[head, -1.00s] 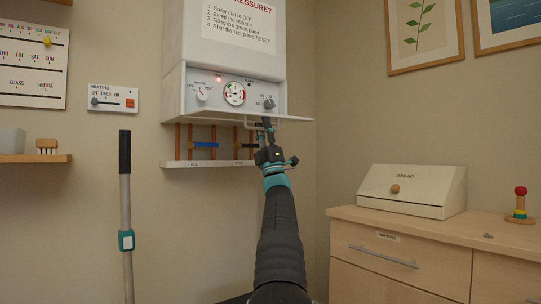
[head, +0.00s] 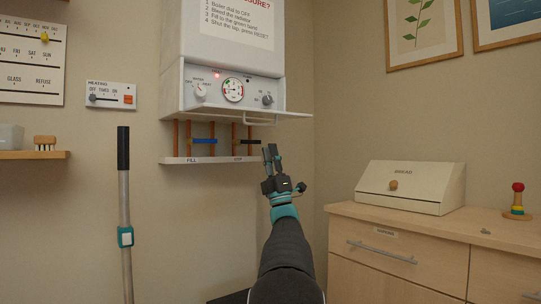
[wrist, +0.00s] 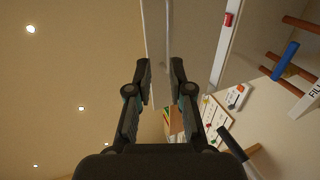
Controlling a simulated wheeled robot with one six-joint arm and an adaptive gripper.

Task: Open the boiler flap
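The white boiler (head: 232,40) hangs on the wall. Its flap (head: 190,112) is folded down and lies about level, baring the panel (head: 233,91) with dials, a gauge and a lit red lamp. The flap's bar handle (head: 258,123) hangs at its front edge; the bar also shows in the wrist view (wrist: 168,35), in line with the gap between my fingers. My gripper (head: 271,150) points up below and slightly right of the handle, apart from it. Its fingers (wrist: 162,68) are parted with nothing held.
Pipes with a blue lever (head: 204,141) and a black lever (head: 246,142) stand under the boiler, left of my gripper, above a white label strip (head: 205,160). A wooden cabinet (head: 400,240) with a bread box (head: 410,187) is at right. A grey pole (head: 125,200) stands at left.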

